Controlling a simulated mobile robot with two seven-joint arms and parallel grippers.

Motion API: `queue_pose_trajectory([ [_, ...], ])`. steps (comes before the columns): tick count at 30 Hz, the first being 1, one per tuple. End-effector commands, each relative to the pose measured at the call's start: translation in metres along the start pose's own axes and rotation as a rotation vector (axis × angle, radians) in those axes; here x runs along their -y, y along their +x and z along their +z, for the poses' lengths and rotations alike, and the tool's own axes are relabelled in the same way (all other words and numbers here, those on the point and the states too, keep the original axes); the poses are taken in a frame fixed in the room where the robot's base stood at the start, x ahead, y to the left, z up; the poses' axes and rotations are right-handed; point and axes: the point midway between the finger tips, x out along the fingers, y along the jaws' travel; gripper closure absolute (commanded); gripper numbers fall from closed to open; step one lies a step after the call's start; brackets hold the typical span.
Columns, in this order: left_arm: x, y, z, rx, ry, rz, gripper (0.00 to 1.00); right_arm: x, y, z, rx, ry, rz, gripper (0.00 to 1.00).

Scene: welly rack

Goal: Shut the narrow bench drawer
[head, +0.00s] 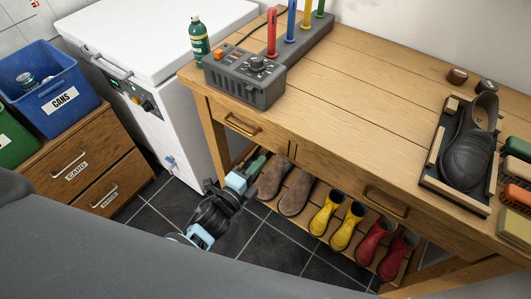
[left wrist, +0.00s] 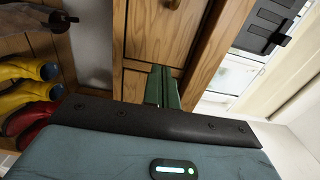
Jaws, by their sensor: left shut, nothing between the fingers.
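The narrow bench drawer (head: 240,118) is at the left end of the wooden bench, with a bronze pull (head: 243,127) on its front. The front looks nearly flush with the bench; I cannot tell whether a small gap remains. My left gripper (head: 257,163) is shut and empty, below and to the right of that pull, near the bench's front. In the left wrist view its green fingers (left wrist: 162,88) are together before a wooden panel (left wrist: 150,45), with part of a pull (left wrist: 172,4) at the top edge. Contact cannot be told. My right gripper is out of view.
Beside the narrow drawer is a wide drawer (head: 350,182). Brown shoes (head: 297,192), yellow boots (head: 340,222) and red boots (head: 385,250) stand on the rack below. A white chest freezer (head: 185,110) stands to the left. Dark tiled floor (head: 150,215) lies clear between.

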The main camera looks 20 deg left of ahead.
Motion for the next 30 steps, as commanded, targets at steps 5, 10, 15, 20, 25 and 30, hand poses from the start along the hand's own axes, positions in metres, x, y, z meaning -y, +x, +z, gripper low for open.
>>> queue_pose_trajectory([
  [5, -0.001, -0.036, 0.001, 0.001, 0.002, 0.002, 1.00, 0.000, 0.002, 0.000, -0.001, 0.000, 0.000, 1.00],
  [10, -0.001, -0.058, 0.001, 0.001, 0.001, 0.001, 1.00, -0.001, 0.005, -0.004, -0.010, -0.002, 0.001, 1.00],
  [15, 0.000, -0.067, 0.001, 0.000, 0.002, -0.001, 1.00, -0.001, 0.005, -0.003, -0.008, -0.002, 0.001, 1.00],
  [20, 0.001, -0.068, 0.001, 0.000, 0.002, -0.002, 1.00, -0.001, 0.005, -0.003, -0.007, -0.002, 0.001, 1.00],
  [25, 0.001, -0.068, 0.001, 0.001, 0.002, -0.001, 1.00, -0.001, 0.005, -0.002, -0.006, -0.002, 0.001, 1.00],
  [30, -0.001, -0.074, 0.001, 0.013, -0.042, 0.017, 1.00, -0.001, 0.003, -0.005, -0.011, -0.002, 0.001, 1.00],
])
